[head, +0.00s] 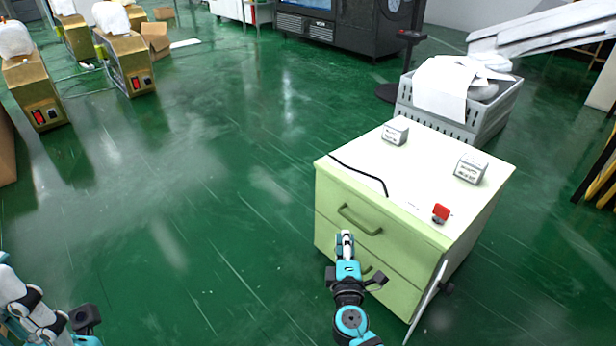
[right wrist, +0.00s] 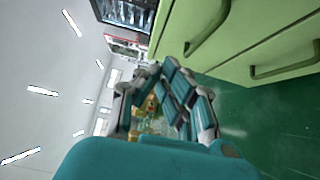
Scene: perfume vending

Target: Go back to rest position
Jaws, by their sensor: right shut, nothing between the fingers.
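My right gripper (head: 346,238) is in front of the green drawer cabinet (head: 410,245) in the head view, close to its drawer handles. It is shut and empty; whether it touches the cabinet I cannot tell. In the right wrist view its fingers (right wrist: 160,85) come together beside the cabinet front (right wrist: 250,40). Part of my left arm with its gripper (head: 25,305) shows at the lower left corner of the head view, cut off by the edge. Its finger opening cannot be made out.
Two small white boxes (head: 395,131) (head: 470,168) and a red item (head: 440,213) are on the cabinet top. A grey crate (head: 455,125) stands behind it. Gold machines (head: 125,65) stand at the upper left. The green floor (head: 220,180) between is clear.

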